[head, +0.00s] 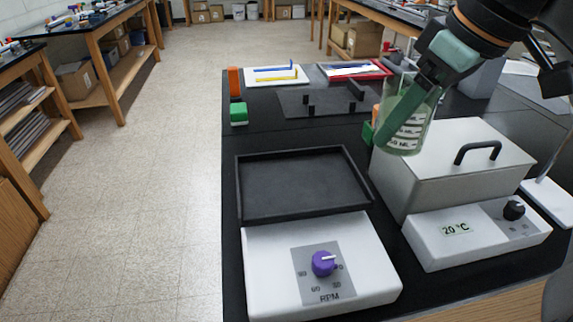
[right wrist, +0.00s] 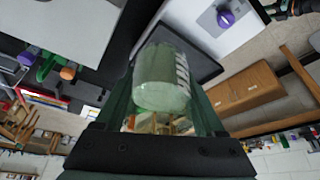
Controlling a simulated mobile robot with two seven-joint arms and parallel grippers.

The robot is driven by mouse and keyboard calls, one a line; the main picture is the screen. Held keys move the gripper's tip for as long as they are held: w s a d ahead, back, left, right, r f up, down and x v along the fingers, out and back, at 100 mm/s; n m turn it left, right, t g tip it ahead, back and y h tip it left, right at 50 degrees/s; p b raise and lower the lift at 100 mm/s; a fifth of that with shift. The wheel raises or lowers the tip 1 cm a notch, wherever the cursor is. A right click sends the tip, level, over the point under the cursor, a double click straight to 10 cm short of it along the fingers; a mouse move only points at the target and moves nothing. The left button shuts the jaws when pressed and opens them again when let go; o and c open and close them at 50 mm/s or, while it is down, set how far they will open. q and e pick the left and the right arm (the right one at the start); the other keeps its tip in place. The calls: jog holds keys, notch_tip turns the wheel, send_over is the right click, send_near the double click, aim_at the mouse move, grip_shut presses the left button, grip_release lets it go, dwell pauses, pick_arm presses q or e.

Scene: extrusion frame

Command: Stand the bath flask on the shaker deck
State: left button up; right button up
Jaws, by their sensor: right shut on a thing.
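The bath flask (head: 409,128) is a clear vessel with white markings and pale green contents. My right gripper (head: 400,110) is shut on it and holds it tilted in the air, in front of the lidded bath's back left corner in the head view. In the right wrist view the flask (right wrist: 163,80) sits between the green fingers (right wrist: 160,105). The shaker deck (head: 300,185) is a black rimmed tray, empty, on a white shaker base (head: 290,270) with a purple RPM knob (head: 323,263). My left gripper is not in view.
The grey bath (head: 440,165) with a black lid handle (head: 478,150) and a 20 °C display stands right of the shaker. A dark plate with posts (head: 325,102), white and red trays (head: 355,71), and green and orange blocks (head: 238,112) lie behind. Black bench between is clear.

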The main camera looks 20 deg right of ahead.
jog(key=shift+w, duration=0.3)
jog(key=w+a+f, duration=0.2)
jog(key=w+f, duration=0.1)
jog(key=w+a+f, duration=0.2)
jog(key=w+a, duration=0.1)
jog(key=w, duration=0.1)
jog(key=w+a+f, duration=0.2)
jog(key=w+f, duration=0.1)
jog(key=shift+w+a+f, duration=0.15)
jog(key=shift+a+f, duration=0.2)
jog(key=shift+w+a+f+b, duration=0.3)
jog(key=shift+w+f, duration=0.1)
jog(key=shift+f, duration=1.7)
jog(key=shift+f+b, duration=0.2)
jog(key=shift+b, duration=0.15)
jog(key=o, duration=1.4)
